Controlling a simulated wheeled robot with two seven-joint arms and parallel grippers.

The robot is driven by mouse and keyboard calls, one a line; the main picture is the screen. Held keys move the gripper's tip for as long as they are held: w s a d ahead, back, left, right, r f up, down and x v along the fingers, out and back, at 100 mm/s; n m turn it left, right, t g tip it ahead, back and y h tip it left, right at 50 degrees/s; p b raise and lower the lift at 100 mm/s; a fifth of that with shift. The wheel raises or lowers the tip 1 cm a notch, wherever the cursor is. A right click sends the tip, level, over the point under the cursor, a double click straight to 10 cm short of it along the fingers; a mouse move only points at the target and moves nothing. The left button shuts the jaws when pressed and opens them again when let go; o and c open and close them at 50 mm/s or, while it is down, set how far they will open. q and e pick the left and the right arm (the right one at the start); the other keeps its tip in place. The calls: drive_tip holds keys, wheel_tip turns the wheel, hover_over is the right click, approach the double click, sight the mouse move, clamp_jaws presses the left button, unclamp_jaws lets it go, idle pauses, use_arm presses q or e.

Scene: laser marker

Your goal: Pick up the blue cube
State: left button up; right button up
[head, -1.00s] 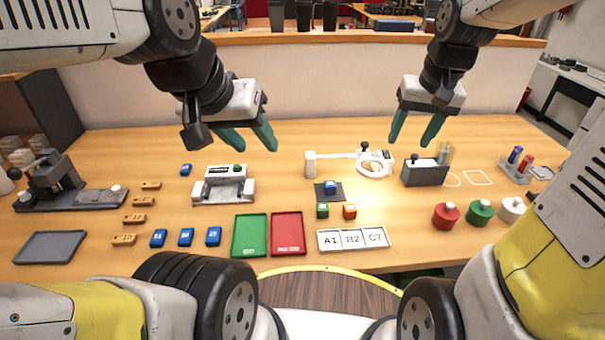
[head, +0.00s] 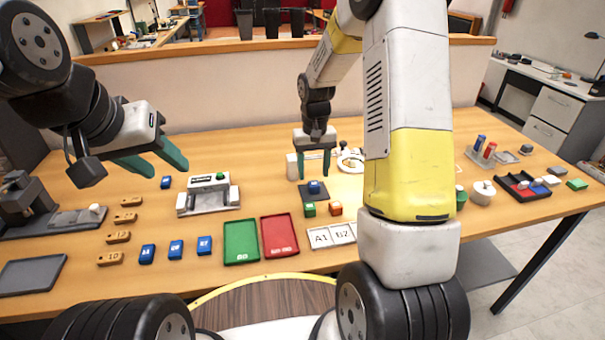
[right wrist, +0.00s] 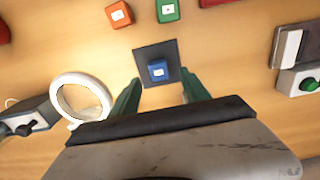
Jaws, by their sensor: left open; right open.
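The blue cube (head: 314,187) sits on a dark square pad (head: 306,199) near the middle of the table. In the right wrist view the blue cube (right wrist: 158,69) lies on the pad (right wrist: 147,54), ahead of and between the fingertips. My right gripper (head: 314,174) is open and points down just above and behind the cube, with nothing between its fingers. Its green fingers also show in the right wrist view (right wrist: 158,88). My left gripper (head: 168,172) is open and empty over the left side of the table.
A green cube (head: 309,209) and an orange cube (head: 335,209) stand just in front of the pad. A ring magnifier (right wrist: 82,98) is beside the right gripper. A grey-white fixture (head: 208,194) stands left. Green (head: 241,242) and red (head: 280,237) trays lie in front.

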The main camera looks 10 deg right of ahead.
sight(314, 183)
wheel_tip(314, 183, down, 4)
drive_tip(key=shift+s+d+r, duration=0.1)
drive_tip(key=shift+r, duration=0.05)
clamp_jaws()
drive_tip(key=shift+r, duration=0.2)
